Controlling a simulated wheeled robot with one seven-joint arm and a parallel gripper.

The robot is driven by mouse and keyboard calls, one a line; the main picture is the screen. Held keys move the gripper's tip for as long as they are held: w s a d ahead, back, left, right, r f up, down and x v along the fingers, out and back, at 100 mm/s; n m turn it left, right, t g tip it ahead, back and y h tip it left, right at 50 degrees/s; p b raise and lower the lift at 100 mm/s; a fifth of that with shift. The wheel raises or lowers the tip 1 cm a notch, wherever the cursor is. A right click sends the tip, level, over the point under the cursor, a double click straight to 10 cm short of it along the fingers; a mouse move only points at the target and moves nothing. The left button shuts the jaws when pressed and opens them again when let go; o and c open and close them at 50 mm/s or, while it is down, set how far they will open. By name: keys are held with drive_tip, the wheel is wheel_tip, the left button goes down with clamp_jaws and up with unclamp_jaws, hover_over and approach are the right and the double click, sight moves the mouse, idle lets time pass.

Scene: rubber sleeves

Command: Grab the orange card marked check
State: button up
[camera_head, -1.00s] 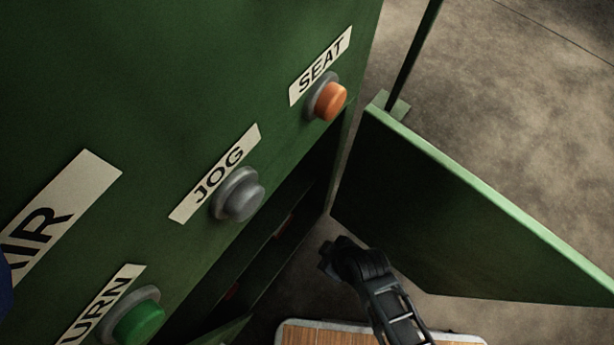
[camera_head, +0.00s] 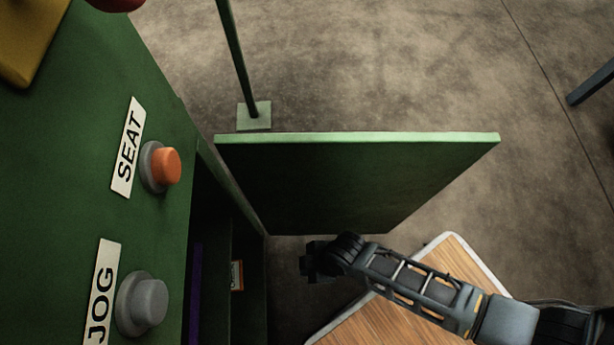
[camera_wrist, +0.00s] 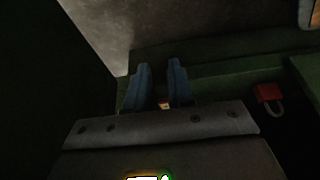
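A small card with orange and white on it (camera_head: 237,275) shows inside the dark opening of the green cabinet, left of my gripper (camera_head: 308,262). Its marking is too small to read. In the wrist view a tiny orange-white patch (camera_wrist: 164,105) shows between my two blue fingers; it may be the same card, but I cannot tell. My gripper (camera_wrist: 160,82) has its fingers apart with a gap between them and nothing visibly held. It is outside the opening, to the right of it, below the open door panel in the picture.
The green door panel (camera_head: 360,185) stands open above my arm. A wooden board with a pale rim (camera_head: 385,322) lies below. The cabinet carries an orange SEAT button (camera_head: 166,166) and a grey JOG button (camera_head: 143,304). A red padlock (camera_wrist: 268,92) shows at right in the wrist view.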

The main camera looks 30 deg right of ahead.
drive_tip(key=o, duration=1)
drive_tip(key=shift+o, duration=0.2)
drive_tip(key=shift+o, duration=0.4)
drive_tip(key=p+v, duration=0.3)
drive_tip(key=v, duration=0.4)
drive_tip(key=shift+r, duration=0.25)
drive_tip(key=o, duration=0.3)
drive_tip(key=w+a+f+b, duration=0.3)
drive_tip(key=a+f, duration=0.2)
drive_tip(key=f, duration=0.1)
drive_tip(key=shift+w+a+r, duration=0.1)
drive_tip(key=shift+a, duration=0.15)
